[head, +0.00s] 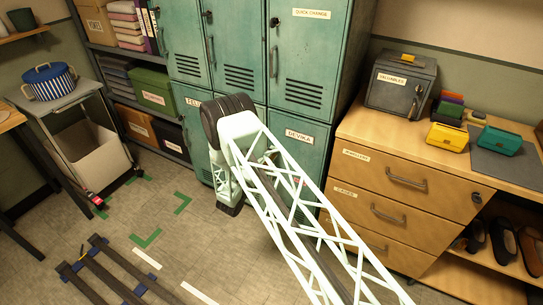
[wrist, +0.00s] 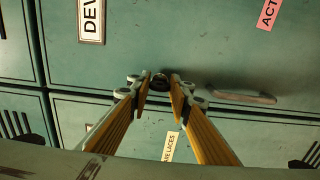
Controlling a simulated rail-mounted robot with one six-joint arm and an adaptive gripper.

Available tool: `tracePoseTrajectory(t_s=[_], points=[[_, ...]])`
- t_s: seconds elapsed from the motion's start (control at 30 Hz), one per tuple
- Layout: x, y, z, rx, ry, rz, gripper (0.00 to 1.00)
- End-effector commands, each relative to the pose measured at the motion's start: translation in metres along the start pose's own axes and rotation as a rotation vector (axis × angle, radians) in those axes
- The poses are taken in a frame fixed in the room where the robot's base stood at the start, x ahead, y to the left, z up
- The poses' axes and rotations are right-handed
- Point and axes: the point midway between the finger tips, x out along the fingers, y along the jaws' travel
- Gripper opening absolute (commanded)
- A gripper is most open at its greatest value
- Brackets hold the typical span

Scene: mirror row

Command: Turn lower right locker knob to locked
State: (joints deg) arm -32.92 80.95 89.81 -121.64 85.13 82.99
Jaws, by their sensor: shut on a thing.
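The lower right locker door, labelled DEVIKA in the head view (head: 312,155), is green and closed. It fills much of the wrist view (wrist: 200,40), turned sideways, with part of its label showing. The small dark locker knob (wrist: 159,83) sits between the fingertips of my gripper (wrist: 162,79) in the wrist view. The gripper is shut on the knob, one yellow-sided finger on each side. The knob's marking and turn angle are too dark and small to read. In the head view my arm hides the gripper and knob.
A door handle (wrist: 243,97) lies just right of the fingertips in the wrist view. A pink label (wrist: 268,14) is at upper right. In the head view, a wooden drawer cabinet (head: 372,165) stands right of the lockers, and a shelf unit (head: 170,150) stands left.

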Motion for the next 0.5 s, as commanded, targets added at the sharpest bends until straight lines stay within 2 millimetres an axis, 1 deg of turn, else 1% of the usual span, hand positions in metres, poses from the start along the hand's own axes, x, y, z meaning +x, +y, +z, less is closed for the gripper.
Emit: tracePoseTrajectory(t_s=[0.3, 0.33, 0.47, 0.5], points=[[0.0002, 0.0002, 0.0001, 0.002, 0.000, 0.000, 0.08], [0.0002, 0.0002, 0.0002, 0.002, 0.000, 0.000, 0.19], [0.0002, 0.0001, 0.0002, 0.001, 0.000, 0.000, 0.31], [0.0002, 0.0001, 0.0001, 0.001, 0.000, 0.000, 0.32]])
